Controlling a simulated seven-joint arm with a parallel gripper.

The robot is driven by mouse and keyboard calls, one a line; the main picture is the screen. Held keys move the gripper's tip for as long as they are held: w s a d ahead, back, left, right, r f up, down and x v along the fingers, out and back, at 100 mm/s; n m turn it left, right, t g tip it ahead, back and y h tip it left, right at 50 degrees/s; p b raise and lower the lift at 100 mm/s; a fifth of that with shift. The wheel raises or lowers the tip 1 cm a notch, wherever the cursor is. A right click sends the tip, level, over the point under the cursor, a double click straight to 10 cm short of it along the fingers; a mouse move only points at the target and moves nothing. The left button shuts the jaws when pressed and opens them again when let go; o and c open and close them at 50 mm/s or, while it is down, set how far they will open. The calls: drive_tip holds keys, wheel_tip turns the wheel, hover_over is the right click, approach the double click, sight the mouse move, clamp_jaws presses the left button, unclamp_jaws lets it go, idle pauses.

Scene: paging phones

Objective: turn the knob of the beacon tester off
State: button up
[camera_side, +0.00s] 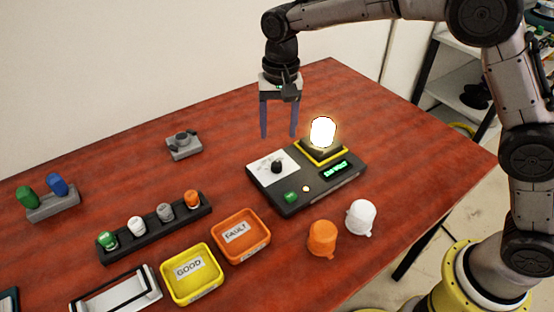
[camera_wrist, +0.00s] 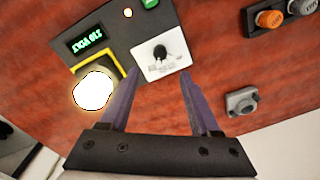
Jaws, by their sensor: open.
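The beacon tester (camera_side: 318,195) is a dark grey box on the red table, with a white panel carrying a black knob (camera_side: 277,166), a green button and a lit green display (camera_side: 335,170). A beacon (camera_side: 323,132) glows bright white on its yellow-edged socket. My gripper (camera_side: 279,135) is open and empty, pointing down above and behind the tester. In the wrist view, the knob (camera_wrist: 160,52) shows beyond and between the two fingers of my gripper (camera_wrist: 158,80), apart from them. The glowing beacon (camera_wrist: 93,90) is left of the left finger.
A yellow GOOD tray (camera_side: 193,299), an orange FAULT tray (camera_side: 268,235) and a rack (camera_side: 150,238) with several small caps lie left and front. Loose orange (camera_side: 322,238) and white (camera_side: 361,217) beacons stand in front. A grey block (camera_side: 184,153) sits behind left.

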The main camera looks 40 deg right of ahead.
sight(277, 164)
wheel_tip(277, 164, down, 10)
drive_tip(key=shift+a+f, duration=0.15)
drive_tip(key=shift+f, duration=0.1)
drive_tip(key=shift+w, duration=0.1)
drive_tip(key=shift+c, duration=0.3)
clamp_jaws()
